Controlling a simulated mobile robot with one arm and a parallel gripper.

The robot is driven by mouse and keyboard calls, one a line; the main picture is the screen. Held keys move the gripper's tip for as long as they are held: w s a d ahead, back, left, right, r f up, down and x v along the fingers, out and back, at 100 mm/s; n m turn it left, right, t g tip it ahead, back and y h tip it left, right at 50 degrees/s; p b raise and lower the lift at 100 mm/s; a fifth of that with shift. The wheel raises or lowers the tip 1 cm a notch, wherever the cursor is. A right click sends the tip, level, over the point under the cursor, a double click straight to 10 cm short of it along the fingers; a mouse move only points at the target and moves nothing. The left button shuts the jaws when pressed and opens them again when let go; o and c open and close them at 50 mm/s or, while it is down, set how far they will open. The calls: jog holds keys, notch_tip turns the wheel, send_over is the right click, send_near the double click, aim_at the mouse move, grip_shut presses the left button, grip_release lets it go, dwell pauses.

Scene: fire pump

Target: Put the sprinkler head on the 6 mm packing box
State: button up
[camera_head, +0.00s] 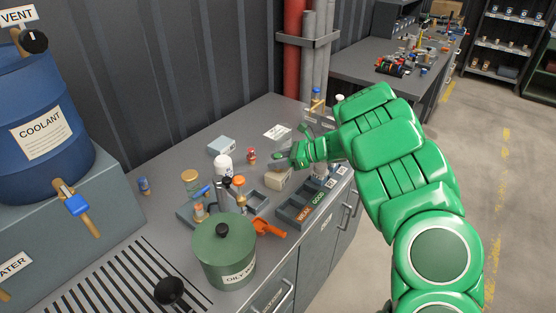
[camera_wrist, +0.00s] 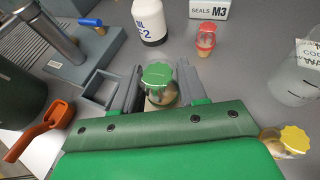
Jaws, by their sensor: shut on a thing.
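My gripper (camera_wrist: 158,92) shows in the wrist view with a small piece between its two grey fingers. The piece has a green toothed disc on top and a tan body, and looks like the sprinkler head (camera_wrist: 158,74). In the head view my gripper (camera_head: 283,160) is over the bench, and the held piece cannot be made out. The gap between the held piece and this box cannot be judged.
A red-topped piece (camera_wrist: 205,40), a white bottle (camera_wrist: 150,22) and the SEALS M3 box (camera_wrist: 208,8) stand nearby. A yellow-topped piece (camera_wrist: 290,140) is at the right. A sectioned grey bin (camera_head: 301,208) and a green drum (camera_head: 223,252) stand toward the bench front.

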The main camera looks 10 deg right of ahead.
jog(key=o, duration=1.1)
jog(key=shift+f, duration=0.1)
jog(key=shift+d+r, duration=0.2)
jog(key=shift+v, duration=5.85)
